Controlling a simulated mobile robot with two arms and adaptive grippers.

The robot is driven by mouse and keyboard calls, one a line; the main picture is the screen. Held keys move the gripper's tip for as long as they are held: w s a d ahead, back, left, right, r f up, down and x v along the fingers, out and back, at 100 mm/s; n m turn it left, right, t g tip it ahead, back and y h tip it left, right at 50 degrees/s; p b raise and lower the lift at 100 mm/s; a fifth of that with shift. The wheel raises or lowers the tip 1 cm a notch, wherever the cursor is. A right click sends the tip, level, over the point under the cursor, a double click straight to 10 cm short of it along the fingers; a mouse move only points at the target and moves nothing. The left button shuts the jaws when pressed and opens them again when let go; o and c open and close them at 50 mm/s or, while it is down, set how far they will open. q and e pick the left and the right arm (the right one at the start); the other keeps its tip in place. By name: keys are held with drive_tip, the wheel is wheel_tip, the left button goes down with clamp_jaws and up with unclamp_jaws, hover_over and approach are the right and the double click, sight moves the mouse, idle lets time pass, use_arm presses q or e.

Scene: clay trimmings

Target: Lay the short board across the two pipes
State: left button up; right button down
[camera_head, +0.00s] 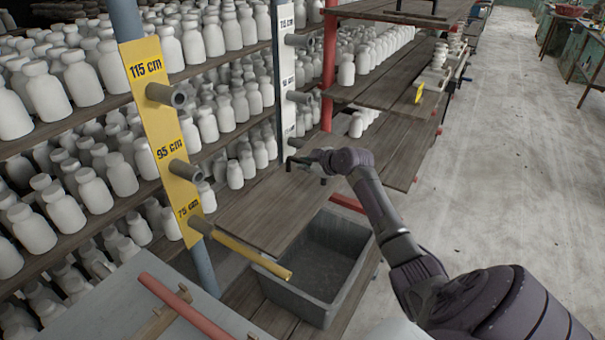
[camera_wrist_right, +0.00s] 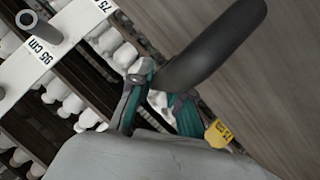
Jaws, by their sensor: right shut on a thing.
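A yellow pipe (camera_head: 252,257) sticks out from the lowest, 75 cm socket of the yellow marked strip (camera_head: 172,150). A white marked strip (camera_head: 287,95) with similar sockets stands farther back. My right gripper (camera_head: 306,163) is just in front of the white strip's lower part, above dark planks (camera_head: 270,205). My left gripper is out of view.
A grey tub (camera_head: 315,270) sits below the planks. A red bar (camera_head: 182,305) lies across the grey tabletop (camera_head: 110,308) at lower left. Shelves of white bottles (camera_head: 85,80) fill the left. The concrete floor (camera_head: 490,150) at right is clear.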

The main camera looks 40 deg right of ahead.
sight(301, 178)
drive_tip(key=shift+a+f, duration=0.2)
drive_tip(key=shift+a, duration=0.35)
drive_tip(key=shift+f, duration=0.35)
wheel_tip(301, 178, down, 4)
drive_tip(key=b, duration=0.3)
drive_tip(key=shift+r, duration=0.25)
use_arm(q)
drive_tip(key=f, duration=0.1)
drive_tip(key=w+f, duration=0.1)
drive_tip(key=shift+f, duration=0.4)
use_arm(e)
drive_tip(key=shift+r, duration=0.1)
drive_tip(key=shift+f, duration=0.25)
drive_tip(key=c, duration=1.1)
unclamp_jaws()
drive_tip(key=shift+c, duration=0.2)
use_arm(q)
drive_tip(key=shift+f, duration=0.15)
